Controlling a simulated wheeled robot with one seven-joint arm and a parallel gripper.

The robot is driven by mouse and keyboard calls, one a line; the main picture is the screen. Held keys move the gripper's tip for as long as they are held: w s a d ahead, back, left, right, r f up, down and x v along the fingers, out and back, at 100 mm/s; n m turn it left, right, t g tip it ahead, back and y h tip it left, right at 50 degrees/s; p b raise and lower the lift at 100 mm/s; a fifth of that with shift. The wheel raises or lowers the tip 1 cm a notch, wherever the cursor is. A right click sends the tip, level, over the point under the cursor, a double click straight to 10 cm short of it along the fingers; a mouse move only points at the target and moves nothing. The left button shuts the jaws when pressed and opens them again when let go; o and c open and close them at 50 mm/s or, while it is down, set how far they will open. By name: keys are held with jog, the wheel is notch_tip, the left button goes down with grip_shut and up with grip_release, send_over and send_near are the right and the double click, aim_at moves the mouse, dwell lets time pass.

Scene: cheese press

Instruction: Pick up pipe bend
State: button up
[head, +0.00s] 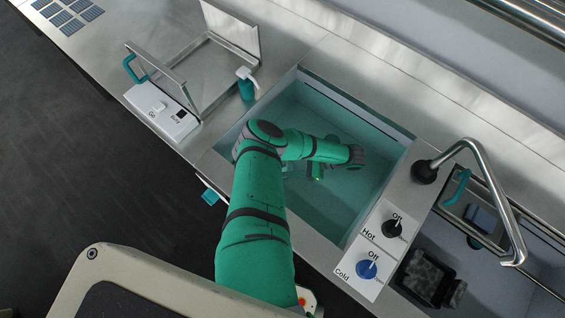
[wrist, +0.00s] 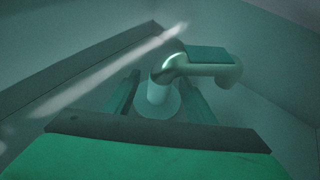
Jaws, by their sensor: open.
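The pipe bend (wrist: 172,62) is a shiny curved pipe in the wrist view, with a dark green flat patch on top. One end turns down between my two fingers, and the other reaches right and bends down. My gripper (wrist: 160,88) is open, with one finger on each side of the near leg. Whether either finger touches the pipe is unclear. In the head view my arm reaches down into the sink (head: 352,215). There the pipe bend cannot be made out surely, as my arm covers much of that spot.
Sink walls surround my gripper closely. A faucet (head: 490,185) arches right of the sink, near the hot (head: 393,228) and cold (head: 367,269) knobs. A soap dispenser (head: 246,86) and an open-lidded unit (head: 172,110) stand to the left. A second basin (head: 484,262) holds dark objects.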

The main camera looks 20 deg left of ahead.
jog(key=shift+x, duration=0.85)
grip_shut()
jog(key=shift+r, duration=0.1)
